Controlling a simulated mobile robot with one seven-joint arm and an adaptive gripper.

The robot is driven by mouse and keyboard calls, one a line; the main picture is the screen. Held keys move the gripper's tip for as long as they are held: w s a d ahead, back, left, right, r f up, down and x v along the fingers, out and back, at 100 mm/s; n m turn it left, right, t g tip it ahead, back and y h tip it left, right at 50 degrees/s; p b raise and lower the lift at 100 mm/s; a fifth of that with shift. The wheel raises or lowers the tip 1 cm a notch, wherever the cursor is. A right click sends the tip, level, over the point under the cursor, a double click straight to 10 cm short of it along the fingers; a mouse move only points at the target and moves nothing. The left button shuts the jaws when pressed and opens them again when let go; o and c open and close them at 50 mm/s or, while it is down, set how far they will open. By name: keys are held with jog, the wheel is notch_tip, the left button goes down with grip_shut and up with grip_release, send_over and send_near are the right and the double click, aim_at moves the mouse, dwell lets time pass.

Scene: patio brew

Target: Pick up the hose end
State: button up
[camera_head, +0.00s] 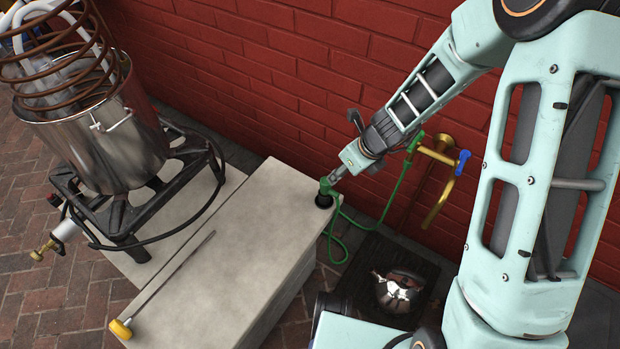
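The green hose end (327,186) stands upright in a small black holder (323,201) near the back right corner of the pale concrete block. Its thin green hose (397,190) loops over the block's edge and up to a brass tap. My gripper (336,176) comes in from the upper right, with its fingertips right at the top of the hose end. The fingertips are too small to show whether they are closed on it or only beside it.
The brass tap (437,154) with a blue handle is on the red brick wall, close to my arm. A steel pot (100,145) with a copper coil stands on a black burner (135,215). A thermometer (170,280) lies on the concrete block (235,270). A shiny kettle (397,290) is low at right.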

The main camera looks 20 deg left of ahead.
aim_at(328, 183)
jog(key=a+f, duration=0.1)
jog(key=a+f+b, duration=0.1)
jog(key=f, duration=0.1)
jog(key=a+f+b, duration=0.1)
jog(key=f, duration=0.1)
jog(key=shift+f, duration=0.2)
jog(key=shift+b+x, duration=1.35)
jog(key=shift+x, duration=1.7)
jog(key=shift+w, duration=0.1)
jog(key=shift+c, duration=0.2)
jog(key=shift+r, duration=0.1)
grip_shut()
